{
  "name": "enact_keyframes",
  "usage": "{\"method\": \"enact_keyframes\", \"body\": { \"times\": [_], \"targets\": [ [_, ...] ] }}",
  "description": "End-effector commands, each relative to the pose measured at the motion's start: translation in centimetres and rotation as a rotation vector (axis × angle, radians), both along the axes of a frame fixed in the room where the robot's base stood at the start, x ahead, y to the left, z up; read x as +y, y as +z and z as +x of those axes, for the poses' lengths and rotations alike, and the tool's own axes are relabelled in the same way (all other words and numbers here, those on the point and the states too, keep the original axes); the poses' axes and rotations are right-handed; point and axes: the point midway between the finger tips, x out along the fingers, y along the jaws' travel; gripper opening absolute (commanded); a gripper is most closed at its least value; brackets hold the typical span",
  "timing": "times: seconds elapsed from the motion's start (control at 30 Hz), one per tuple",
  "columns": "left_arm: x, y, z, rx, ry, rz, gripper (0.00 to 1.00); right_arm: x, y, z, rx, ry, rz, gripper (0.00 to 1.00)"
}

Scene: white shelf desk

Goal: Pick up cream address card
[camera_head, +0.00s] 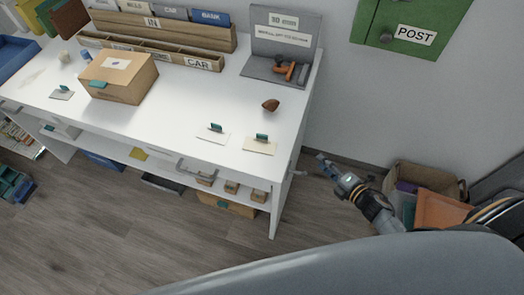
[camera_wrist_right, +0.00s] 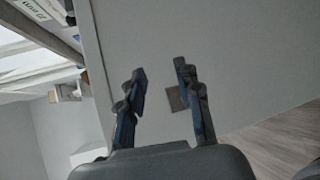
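The cream address card (camera_head: 260,147) lies flat near the front right corner of the white desk (camera_head: 180,118), with a small teal piece standing up on it. A whiter card (camera_head: 212,136) with a similar teal piece lies just to its left. My right gripper (camera_head: 322,160) is off the desk's right side, to the right of the cream card and apart from it. The right wrist view shows its two fingers (camera_wrist_right: 160,72) spread with nothing between them. That view does not show the cream card. My left gripper is in neither view.
A cardboard box (camera_head: 122,82) and a third card (camera_head: 61,94) are on the desk's left. A brown lump (camera_head: 271,105) sits behind the cream card. A grey stand (camera_head: 283,45) and wooden sorter (camera_head: 165,32) are at the back. A filled bin (camera_head: 430,195) stands at right.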

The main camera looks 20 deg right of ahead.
Motion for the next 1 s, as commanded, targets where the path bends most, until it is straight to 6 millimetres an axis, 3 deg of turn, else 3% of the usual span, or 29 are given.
{"method": "enact_keyframes", "body": {
  "times": [0.03,0.1,0.2,0.3,0.47,0.73,1.0],
  "targets": [
    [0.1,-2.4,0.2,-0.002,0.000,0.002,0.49,0.8,3.8,1.8,-0.200,0.181,-0.211,0.34],
    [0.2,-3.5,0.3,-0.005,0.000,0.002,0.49,2.5,8.7,2.2,-0.432,0.395,-0.479,0.34],
    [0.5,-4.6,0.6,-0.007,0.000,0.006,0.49,4.6,12.8,1.2,-0.686,0.623,-0.781,0.34],
    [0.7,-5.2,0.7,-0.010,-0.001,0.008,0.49,5.7,14.6,0.0,-0.842,0.766,-0.970,0.34],
    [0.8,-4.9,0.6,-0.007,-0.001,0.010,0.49,7.2,15.6,-0.2,-0.929,0.845,-1.074,0.34],
    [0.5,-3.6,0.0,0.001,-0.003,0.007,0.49,11.5,15.0,2.8,-0.930,0.843,-1.071,0.34],
    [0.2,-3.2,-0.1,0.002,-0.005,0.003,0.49,13.4,14.3,4.2,-0.925,0.843,-1.070,0.34]
  ]
}}
